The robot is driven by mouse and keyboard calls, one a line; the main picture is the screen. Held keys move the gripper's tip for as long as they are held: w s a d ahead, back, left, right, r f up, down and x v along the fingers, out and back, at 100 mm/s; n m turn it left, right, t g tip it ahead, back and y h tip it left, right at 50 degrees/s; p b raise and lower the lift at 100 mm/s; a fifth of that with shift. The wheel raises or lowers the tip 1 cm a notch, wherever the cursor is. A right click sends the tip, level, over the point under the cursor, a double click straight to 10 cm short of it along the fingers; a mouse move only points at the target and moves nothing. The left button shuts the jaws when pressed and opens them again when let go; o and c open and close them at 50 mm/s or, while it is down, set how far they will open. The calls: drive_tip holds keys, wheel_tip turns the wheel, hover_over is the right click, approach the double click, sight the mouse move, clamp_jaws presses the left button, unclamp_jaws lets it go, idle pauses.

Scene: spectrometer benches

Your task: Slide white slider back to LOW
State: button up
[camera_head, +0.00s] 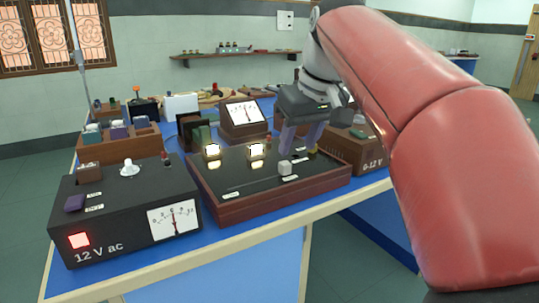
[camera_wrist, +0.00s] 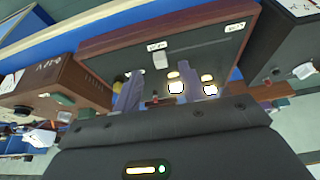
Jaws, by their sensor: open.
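The white slider (camera_head: 285,168) stands at the right end of a thin slot in the dark top of a wooden-framed board (camera_head: 215,168). A small label lies beside the slider and another near the slot's left end; both are too small to read surely. My gripper (camera_head: 297,148) is open, with purple fingers pointing down over the board just behind the slider. In the wrist view the slider (camera_wrist: 160,60) appears between and beyond the two fingertips (camera_wrist: 160,72). Nothing is held. I cannot tell whether a finger touches it.
Two lit lamps (camera_head: 212,151) stand on the board behind the slot. A black 12 V ac box (camera_head: 120,235) with a meter is at left; a brown 0-12 V box (camera_head: 362,150) is at right. A meter (camera_head: 243,114) stands behind. The board top left of the slider looks clear.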

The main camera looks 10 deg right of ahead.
sight(285, 163)
drive_tip(key=w+f, duration=0.1)
drive_tip(key=f, duration=0.1)
drive_tip(key=w+f+b, duration=0.1)
drive_tip(key=w+f, duration=0.1)
drive_tip(key=w+a+f, duration=0.1)
drive_tip(key=f, duration=0.1)
drive_tip(key=shift+w+b, duration=0.3)
drive_tip(key=shift+c, duration=0.3)
clamp_jaws()
